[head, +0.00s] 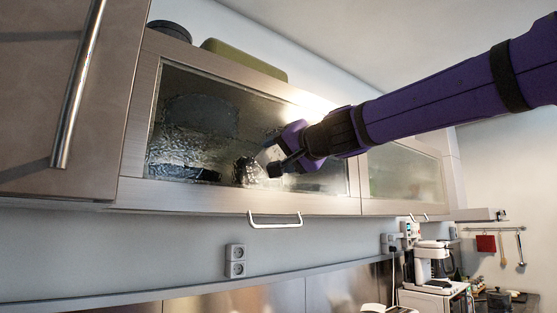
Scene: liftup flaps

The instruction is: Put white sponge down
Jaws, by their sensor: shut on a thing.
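My gripper (274,162) is in front of the textured glass flap (200,125) of the wall cabinet, near the right half of the pane. It is shut on a small pale thing, which looks like the white sponge (267,156). The sponge is mostly hidden by the fingers and hard to make out against the glass. I cannot tell whether it touches the glass. The flap is closed, with a metal handle (275,225) along its bottom edge.
A tall brown cabinet door (50,110) with a long bar handle stands at the left. A green box (245,60) and a dark round thing (170,30) sit on top of the cabinet. A second glass flap (405,175) is to the right. A white coffee machine (433,265) stands below right.

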